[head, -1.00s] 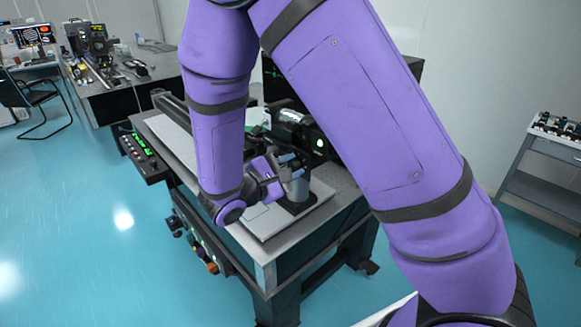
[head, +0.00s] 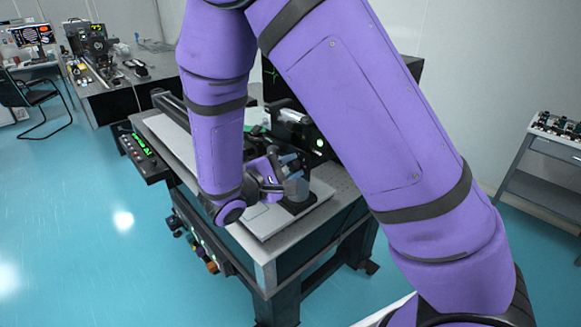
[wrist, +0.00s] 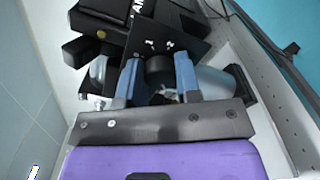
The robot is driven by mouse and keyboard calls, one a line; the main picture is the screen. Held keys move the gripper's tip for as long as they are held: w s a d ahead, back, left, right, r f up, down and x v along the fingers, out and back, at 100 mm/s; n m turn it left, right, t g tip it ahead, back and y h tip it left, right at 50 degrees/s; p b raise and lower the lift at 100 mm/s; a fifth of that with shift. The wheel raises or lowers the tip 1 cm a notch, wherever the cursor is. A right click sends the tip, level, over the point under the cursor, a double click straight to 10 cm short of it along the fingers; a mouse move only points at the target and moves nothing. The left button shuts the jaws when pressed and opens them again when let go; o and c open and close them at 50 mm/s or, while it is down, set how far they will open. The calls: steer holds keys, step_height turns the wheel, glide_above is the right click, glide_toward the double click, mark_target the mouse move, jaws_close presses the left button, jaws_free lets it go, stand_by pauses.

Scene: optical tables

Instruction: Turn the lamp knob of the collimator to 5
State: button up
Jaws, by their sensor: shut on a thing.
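The collimator (head: 296,117) is a dark body on the bench, with a green light on its end, partly behind my arm in the head view. In the wrist view its black housing (wrist: 100,22) lies at the top. My gripper (head: 291,170) is beside it, and its two blue-grey fingers also show in the wrist view (wrist: 158,78). They are shut on a dark round knob (wrist: 159,66) that sits between them. The knob's scale and pointer cannot be read. In the head view the knob is hidden by the gripper.
A grey post (wrist: 217,84) stands close to the right finger. The bench (head: 342,180) has a perforated top, and a control box with green displays (head: 146,152) is at its left edge. A cart (head: 552,150) stands at the right.

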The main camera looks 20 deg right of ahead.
steer(key=o, duration=0.9)
steer(key=v, duration=1.1)
steer(key=shift+d, duration=0.1)
steer(key=s+d+r+m+g+y, duration=0.3)
steer(key=d+r+g+y, duration=0.1)
steer(key=d, duration=0.2)
steer(key=s+d+r+m+g+y, duration=0.3)
steer(key=d+r, duration=0.2)
steer(key=d, duration=0.1)
steer(key=s+d+r+m+t+y, duration=0.1)
steer(key=s+r+t+y, duration=0.1)
steer(key=s+r+y, duration=0.1)
steer(key=s+d+r+m+t+y, duration=0.2)
steer(key=s+r+y, duration=0.1)
steer(key=s, duration=0.1)
steer(key=s+d+r+m+t+y, duration=0.1)
steer(key=s+r+t+y, duration=0.1)
steer(key=s+r+y, duration=0.2)
steer(key=shift+s+d+t, duration=0.25)
steer(key=shift+d+t, duration=0.1)
steer(key=shift+t, duration=0.05)
